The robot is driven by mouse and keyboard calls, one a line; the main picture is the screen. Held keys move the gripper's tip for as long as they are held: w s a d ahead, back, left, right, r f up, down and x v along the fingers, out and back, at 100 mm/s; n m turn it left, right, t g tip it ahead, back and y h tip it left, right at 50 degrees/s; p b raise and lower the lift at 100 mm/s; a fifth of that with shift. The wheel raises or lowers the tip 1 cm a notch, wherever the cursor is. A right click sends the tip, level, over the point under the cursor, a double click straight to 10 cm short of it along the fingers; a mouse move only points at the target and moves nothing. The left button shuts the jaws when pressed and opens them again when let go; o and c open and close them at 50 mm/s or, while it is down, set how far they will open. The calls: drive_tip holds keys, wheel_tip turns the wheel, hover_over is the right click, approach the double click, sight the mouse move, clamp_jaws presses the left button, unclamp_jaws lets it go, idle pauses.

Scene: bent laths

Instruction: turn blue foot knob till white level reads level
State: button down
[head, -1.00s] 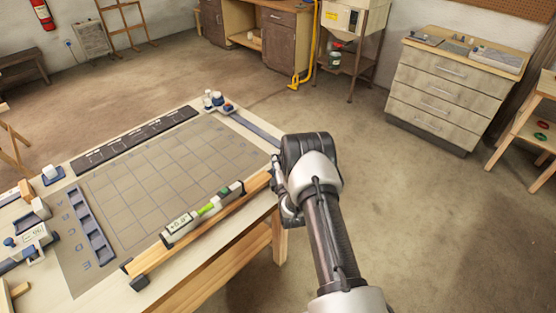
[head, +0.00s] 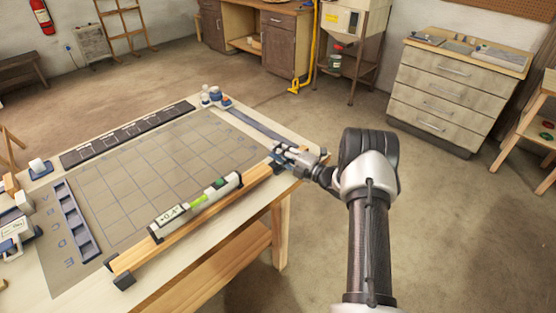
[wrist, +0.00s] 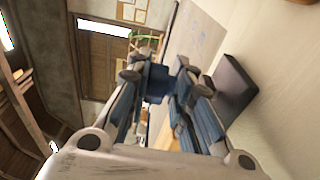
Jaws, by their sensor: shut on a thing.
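The white level (head: 229,184) lies along a wooden lath (head: 180,232) at the table's front edge. Its display (head: 170,215) appears to read +0.4°, in small print. A bright green vial (head: 198,202) shows in its middle. My gripper (head: 283,157) is at the lath's far right end, reaching in from the right. In the wrist view, my gripper (wrist: 158,80) is shut on the blue foot knob (wrist: 157,82), which sits between its fingers. The fingers hide much of the knob in the head view.
A dark block (wrist: 234,84) stands close beside the fingers in the wrist view. A gridded mat (head: 140,180) covers the table behind the lath. Small bottles (head: 214,97) stand at the far corner. Open floor lies right of the table.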

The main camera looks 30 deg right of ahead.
drive_tip(key=n+g+y, duration=0.1)
drive_tip(key=y, duration=0.1)
drive_tip(key=n+g+y, duration=0.3)
drive_tip(key=n, duration=0.1)
drive_tip(key=shift+w+r+y, duration=0.1)
drive_tip(key=shift+r+y, duration=0.3)
drive_tip(key=shift+r+n+g+y, duration=0.15)
drive_tip(key=shift+n+g+y, duration=0.6)
drive_tip(key=shift+g, duration=0.45)
drive_tip(key=c, duration=1.7)
unclamp_jaws()
drive_tip(key=shift+o, duration=0.8)
drive_tip(key=shift+f, duration=0.2)
